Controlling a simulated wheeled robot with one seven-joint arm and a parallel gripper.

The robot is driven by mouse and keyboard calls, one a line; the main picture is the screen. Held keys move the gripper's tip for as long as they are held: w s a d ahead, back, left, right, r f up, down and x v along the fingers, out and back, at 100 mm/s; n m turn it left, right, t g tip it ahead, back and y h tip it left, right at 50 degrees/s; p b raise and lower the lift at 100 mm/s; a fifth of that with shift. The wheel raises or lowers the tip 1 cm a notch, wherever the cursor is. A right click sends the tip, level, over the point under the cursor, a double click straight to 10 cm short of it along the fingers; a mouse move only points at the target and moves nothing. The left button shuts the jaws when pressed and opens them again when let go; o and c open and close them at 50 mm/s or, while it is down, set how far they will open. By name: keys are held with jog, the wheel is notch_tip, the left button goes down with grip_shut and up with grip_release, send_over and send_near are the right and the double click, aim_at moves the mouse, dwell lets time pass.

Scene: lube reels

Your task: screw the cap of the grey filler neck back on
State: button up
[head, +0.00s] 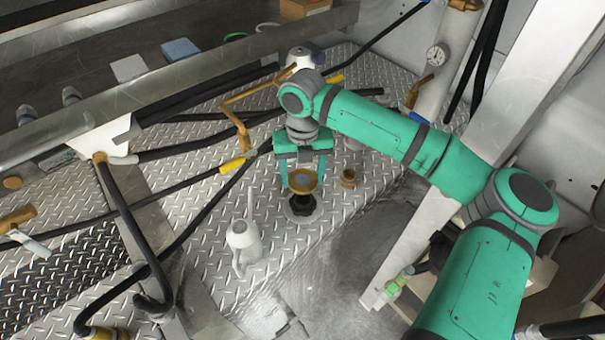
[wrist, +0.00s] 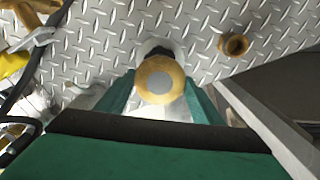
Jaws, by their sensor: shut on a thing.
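My gripper (head: 303,172) points down over the tread-plate deck, its two green fingers on either side of a round brass cap (head: 304,185). In the wrist view the cap (wrist: 160,80), with a grey disc at its centre, sits between the fingertips (wrist: 160,92), and the gripper is shut on it. Directly below the cap in the head view is a dark neck (head: 301,203) on a round grey base. The cap hides the top of this neck, and I cannot tell whether they touch. In the wrist view the neck (wrist: 158,51) shows just behind the cap.
A small open brass fitting (head: 348,177) stands right of the neck. A grey-white can with a spout (head: 243,242) stands to the left. Black hoses and a yellow-handled bar (head: 232,165) lie further left. A pale post (head: 440,200) rises at the right.

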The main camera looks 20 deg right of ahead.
jog(key=shift+f, duration=2.75)
jog(key=shift+f, duration=0.6)
dwell(0.3)
jog(key=m, duration=0.5)
dwell(0.3)
jog(key=m, duration=0.5)
jog(key=shift+d, duration=0.1)
jog(key=shift+m, duration=0.4)
